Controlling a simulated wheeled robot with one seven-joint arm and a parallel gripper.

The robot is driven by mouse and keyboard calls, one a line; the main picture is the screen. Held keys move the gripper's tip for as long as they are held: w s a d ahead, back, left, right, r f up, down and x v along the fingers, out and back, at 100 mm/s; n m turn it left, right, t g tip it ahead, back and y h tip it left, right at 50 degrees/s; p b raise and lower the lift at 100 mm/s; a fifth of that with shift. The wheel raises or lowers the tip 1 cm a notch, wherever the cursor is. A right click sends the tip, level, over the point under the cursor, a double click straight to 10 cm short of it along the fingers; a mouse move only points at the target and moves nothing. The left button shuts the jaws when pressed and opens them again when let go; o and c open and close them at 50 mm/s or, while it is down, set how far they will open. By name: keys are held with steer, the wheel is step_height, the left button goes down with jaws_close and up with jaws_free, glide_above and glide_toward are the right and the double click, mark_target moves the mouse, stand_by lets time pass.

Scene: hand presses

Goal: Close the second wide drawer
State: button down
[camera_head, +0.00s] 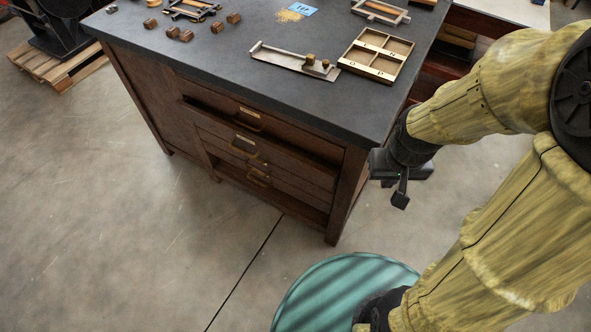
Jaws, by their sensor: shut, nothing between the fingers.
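A dark wooden cabinet (135,95) stands in front of me with a stack of wide drawers in its front. The top wide drawer (215,97) has a brass label plate and handle. Below it, the second wide drawer (290,160) appears to stand out from the front, with a dark gap along its top edge; how far out is hard to tell. A lower drawer (285,194) with a brass handle is beneath it. My gripper (401,195) is shut and empty, pointing down, to the right of the cabinet's front right corner and apart from the drawers.
The dark worktop (225,60) carries a metal tray (285,59), a divided wooden box (362,58), small wooden blocks (180,34) and a blue card (303,9). A press on a pallet (60,70) is at far left. The concrete floor before the drawers is clear.

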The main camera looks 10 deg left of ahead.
mark_target(300, 162)
steer(key=w+a+f+n+h+b, duration=0.1)
steer(key=a+f+n+h+b, duration=0.35)
steer(key=f+n, duration=0.4)
steer(key=a+f+n+h+b, duration=0.45)
steer(key=f+n, duration=0.25)
steer(key=f, duration=0.3)
steer(key=w+a+f+n+t+y+b, duration=0.1)
steer(key=a+f+n+t+b, duration=0.2)
steer(key=a+n+t, duration=0.4)
steer(key=a+f+n+t+y+b, duration=0.1)
steer(key=a+f+n+t+b, duration=0.2)
steer(key=a+n+t, duration=0.4)
steer(key=a+n+b, duration=0.1)
steer(key=a, duration=0.3)
steer(key=shift+w+a+t, duration=0.2)
steer(key=shift+w+t, duration=0.1)
steer(key=shift+w, duration=0.1)
steer(key=shift+f, duration=0.1)
steer(key=b+x, duration=0.3)
steer(key=x, duration=1.1)
steer(key=shift+w+a+f, duration=0.1)
steer(key=shift+w+a, duration=0.1)
steer(key=shift+w, duration=0.05)
